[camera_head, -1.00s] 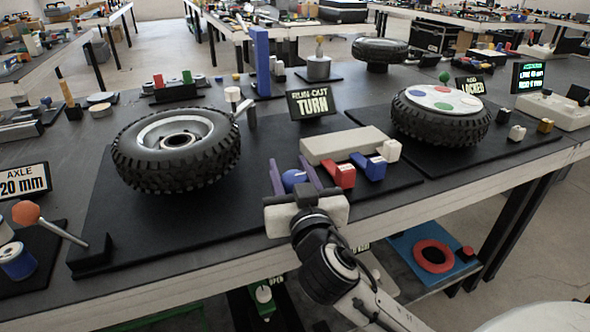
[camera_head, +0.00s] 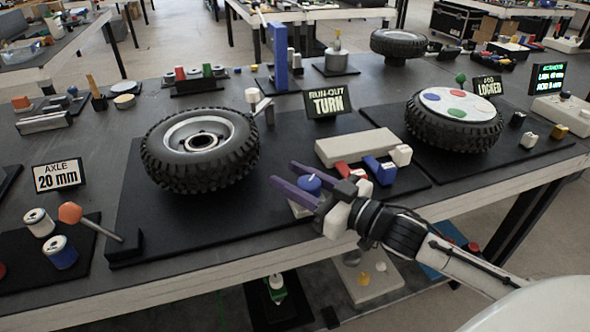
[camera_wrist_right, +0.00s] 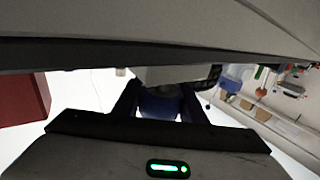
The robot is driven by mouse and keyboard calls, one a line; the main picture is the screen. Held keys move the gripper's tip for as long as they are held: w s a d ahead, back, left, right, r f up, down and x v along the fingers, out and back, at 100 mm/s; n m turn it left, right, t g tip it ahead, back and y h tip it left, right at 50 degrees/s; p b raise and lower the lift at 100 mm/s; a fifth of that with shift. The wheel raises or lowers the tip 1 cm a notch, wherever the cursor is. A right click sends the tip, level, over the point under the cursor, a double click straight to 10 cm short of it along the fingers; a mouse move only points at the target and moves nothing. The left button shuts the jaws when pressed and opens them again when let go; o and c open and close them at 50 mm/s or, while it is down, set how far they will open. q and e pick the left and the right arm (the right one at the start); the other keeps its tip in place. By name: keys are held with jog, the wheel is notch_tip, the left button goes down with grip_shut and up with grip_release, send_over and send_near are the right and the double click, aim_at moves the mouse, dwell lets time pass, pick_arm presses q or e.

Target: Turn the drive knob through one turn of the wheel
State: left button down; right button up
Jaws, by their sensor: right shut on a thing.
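The drive knob (camera_head: 309,184) is a blue round knob on a pale block, near the front edge of the black mat. My right gripper (camera_head: 297,185) comes in from the right, its two purple fingers on either side of the knob and shut on it. In the right wrist view the blue knob (camera_wrist_right: 159,103) shows between the dark fingers, partly hidden. The wheel (camera_head: 200,150), a black knobbly tyre with a grey rim, lies flat to the left of the knob. A pale post stands at its right edge. My left gripper is not in view.
A "RUN-OUT TURN" sign (camera_head: 327,103) stands behind. A long pale block (camera_head: 355,147), with red and blue blocks (camera_head: 380,170) before it, lies close to the right gripper. A second wheel (camera_head: 454,119) sits further right. An orange-tipped lever (camera_head: 90,220) is at front left.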

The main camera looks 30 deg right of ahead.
aim_at(319, 192)
jog(key=shift+y, duration=0.3)
jog(key=o, duration=1)
jog(key=shift+f, duration=0.1)
jog(key=shift+p+v, duration=0.75)
jog(key=shift+v, duration=4.4)
